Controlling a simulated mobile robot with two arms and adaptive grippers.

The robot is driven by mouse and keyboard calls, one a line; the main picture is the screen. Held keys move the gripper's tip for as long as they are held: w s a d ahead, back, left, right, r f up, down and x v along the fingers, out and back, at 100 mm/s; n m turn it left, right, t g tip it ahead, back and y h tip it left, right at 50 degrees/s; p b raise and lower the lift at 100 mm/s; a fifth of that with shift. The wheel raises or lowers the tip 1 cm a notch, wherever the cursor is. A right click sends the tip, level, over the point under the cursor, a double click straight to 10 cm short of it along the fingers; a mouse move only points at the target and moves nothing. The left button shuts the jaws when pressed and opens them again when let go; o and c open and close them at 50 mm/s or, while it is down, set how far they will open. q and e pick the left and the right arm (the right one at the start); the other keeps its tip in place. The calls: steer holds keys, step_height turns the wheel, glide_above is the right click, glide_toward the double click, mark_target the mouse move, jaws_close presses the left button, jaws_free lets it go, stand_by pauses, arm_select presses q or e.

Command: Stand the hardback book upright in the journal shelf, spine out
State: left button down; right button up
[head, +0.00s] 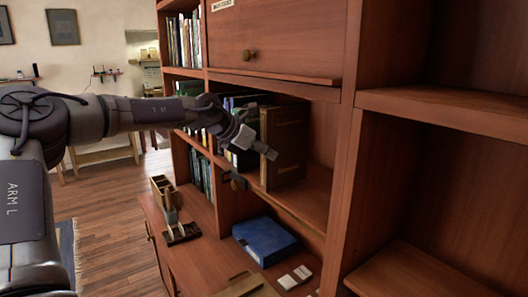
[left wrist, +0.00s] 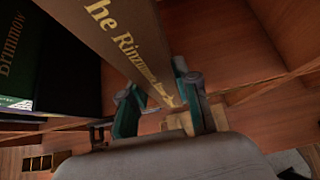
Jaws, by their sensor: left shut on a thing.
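The brown hardback book (head: 286,145) stands upright, or nearly so, inside the middle shelf compartment (head: 312,200) in the head view. Its spine, with gold lettering, faces my left gripper and fills the middle of the left wrist view (left wrist: 132,45). My left gripper (head: 255,165) is shut on the book, with one finger on each side of the spine, as the left wrist view (left wrist: 162,108) shows. I cannot tell whether the book's bottom edge rests fully on the board. My right gripper is out of view.
A blue box (head: 265,240), a wooden holder (head: 168,195) and white cards (head: 295,277) lie on the lower ledge. Bare shelf shows right of the book.

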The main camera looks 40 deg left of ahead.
arm_select(q)
steer(key=shift+f+b, duration=0.7)
steer(key=shift+b, duration=0.1)
steer(key=c, duration=0.8)
jaws_free()
steer(key=shift+o, duration=0.2)
steer(key=shift+s+f, duration=0.1)
steer(key=shift+f, duration=0.1)
steer(key=shift+s+a+r+b, duration=0.1)
steer(key=shift+s+a+b, duration=0.15)
steer(key=shift+s, duration=0.4)
steer(key=shift+s+a+f+b, duration=0.15)
steer(key=shift+s+b, duration=0.1)
steer(key=shift+s, duration=0.45)
steer(key=shift+s+a+r+b, duration=0.15)
steer(key=shift+s+a+b, duration=0.1)
steer(key=shift+s, duration=0.4)
steer(key=s+b, duration=0.1)
steer(key=s, duration=0.1)
steer(key=s+a, duration=0.1)
steer(key=shift+s+b, duration=0.35)
jaws_close()
